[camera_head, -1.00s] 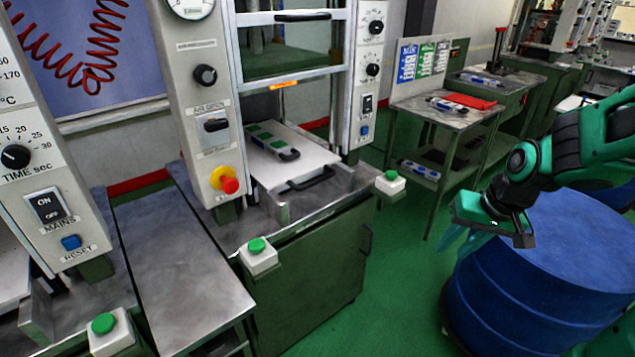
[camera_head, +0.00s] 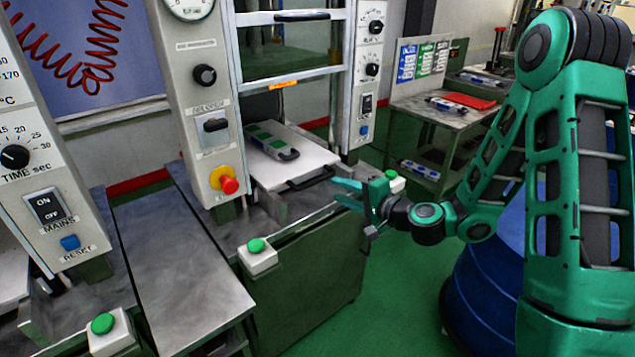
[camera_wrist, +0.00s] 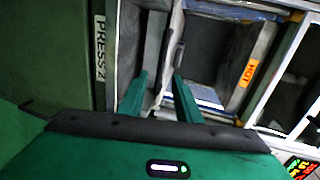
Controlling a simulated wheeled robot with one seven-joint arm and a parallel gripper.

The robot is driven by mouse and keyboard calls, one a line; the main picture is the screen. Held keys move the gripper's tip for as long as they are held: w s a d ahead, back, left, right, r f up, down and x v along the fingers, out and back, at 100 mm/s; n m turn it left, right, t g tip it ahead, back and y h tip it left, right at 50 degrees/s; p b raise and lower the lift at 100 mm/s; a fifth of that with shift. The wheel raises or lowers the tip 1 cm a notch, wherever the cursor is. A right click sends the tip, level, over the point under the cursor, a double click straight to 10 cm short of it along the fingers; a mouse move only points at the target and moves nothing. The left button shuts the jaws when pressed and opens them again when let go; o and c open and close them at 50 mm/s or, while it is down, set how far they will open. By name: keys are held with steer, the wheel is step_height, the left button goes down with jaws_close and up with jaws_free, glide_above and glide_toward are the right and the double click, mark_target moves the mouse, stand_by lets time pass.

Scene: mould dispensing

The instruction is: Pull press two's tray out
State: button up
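Press two's white tray (camera_head: 318,157) lies inside the middle press in the head view. Its black handle (camera_head: 308,181) faces the front. A mould with green pads (camera_head: 272,141) rests on the tray. A "PRESS 2" label (camera_wrist: 100,48) is left of the fingers there.
A red stop button (camera_head: 229,185) is on the press's left column. Green push buttons stand at the front left (camera_head: 257,246) and behind my gripper (camera_head: 391,174). A "HOT" label (camera_wrist: 249,73) shows in the wrist view. A blue drum (camera_head: 480,290) stands at right.

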mark_target(320, 181)
steer(key=x, duration=1.1)
steer(key=shift+w+d+r, duration=0.15)
steer(key=shift+d, duration=0.05)
steer(key=shift+c, duration=0.7)
jaws_close()
